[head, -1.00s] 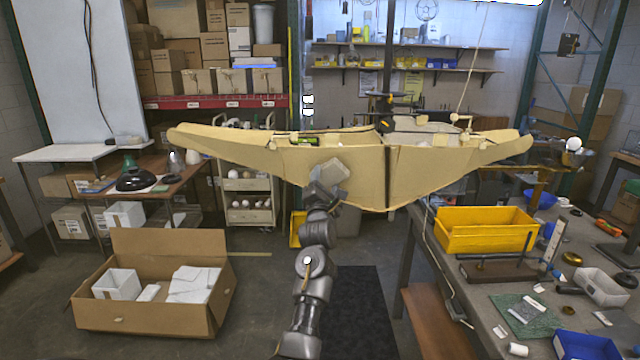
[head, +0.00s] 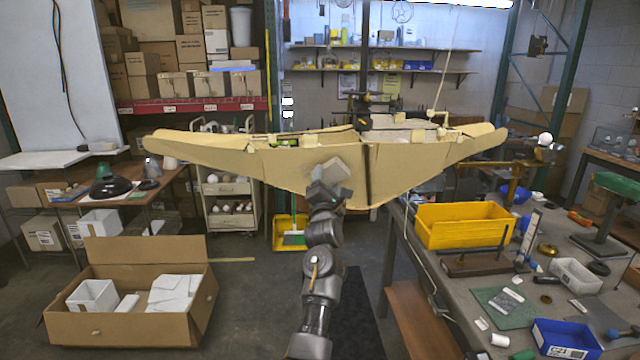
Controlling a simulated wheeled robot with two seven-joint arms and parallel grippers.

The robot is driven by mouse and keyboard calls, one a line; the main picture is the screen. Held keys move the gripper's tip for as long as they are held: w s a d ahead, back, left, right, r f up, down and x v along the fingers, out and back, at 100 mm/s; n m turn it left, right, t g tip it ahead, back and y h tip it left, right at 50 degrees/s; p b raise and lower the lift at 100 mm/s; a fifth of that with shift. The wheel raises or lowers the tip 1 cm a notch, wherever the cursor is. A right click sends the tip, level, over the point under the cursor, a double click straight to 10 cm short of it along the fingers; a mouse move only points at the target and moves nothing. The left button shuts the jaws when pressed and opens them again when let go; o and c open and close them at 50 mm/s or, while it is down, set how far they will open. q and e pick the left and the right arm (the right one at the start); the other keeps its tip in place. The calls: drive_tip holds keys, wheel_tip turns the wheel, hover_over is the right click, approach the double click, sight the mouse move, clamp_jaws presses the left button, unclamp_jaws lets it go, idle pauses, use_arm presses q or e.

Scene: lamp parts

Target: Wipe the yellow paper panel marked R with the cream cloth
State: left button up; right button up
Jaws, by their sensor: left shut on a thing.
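A large pale yellow paper form (head: 415,165) with two long pointed wings hangs across the middle of the head view. A dark vertical seam divides its front, and I cannot make out an R on it. My left gripper (head: 329,178) is in front of the panel left of the seam. It is shut on a pale, squarish piece, which looks like the cream cloth (head: 333,168). The cloth overlaps the panel in the view, and I cannot tell whether it touches. My right gripper is not in view.
A workbench at right holds a yellow bin (head: 462,226), a blue tray (head: 566,339) and small parts. An open cardboard box (head: 130,325) stands on the floor at left. A shelf cart (head: 228,190) is behind the form's left wing.

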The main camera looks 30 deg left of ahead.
sight(288, 173)
use_arm(q)
drive_tip(key=shift+a+f, duration=0.1)
drive_tip(key=shift+s+a, duration=0.55)
drive_tip(key=shift+a, duration=0.35)
drive_tip(key=shift+s+a, duration=0.4)
drive_tip(key=shift+a, duration=0.5)
drive_tip(key=shift+s+a, duration=0.65)
drive_tip(key=shift+a, duration=0.45)
drive_tip(key=shift+s+a, duration=0.6)
drive_tip(key=shift+a, duration=0.45)
drive_tip(key=shift+s+a, duration=0.65)
drive_tip(key=shift+a, duration=0.45)
drive_tip(key=shift+d, duration=0.15)
drive_tip(key=shift+p+v, duration=0.3)
drive_tip(key=shift+v, duration=2.65)
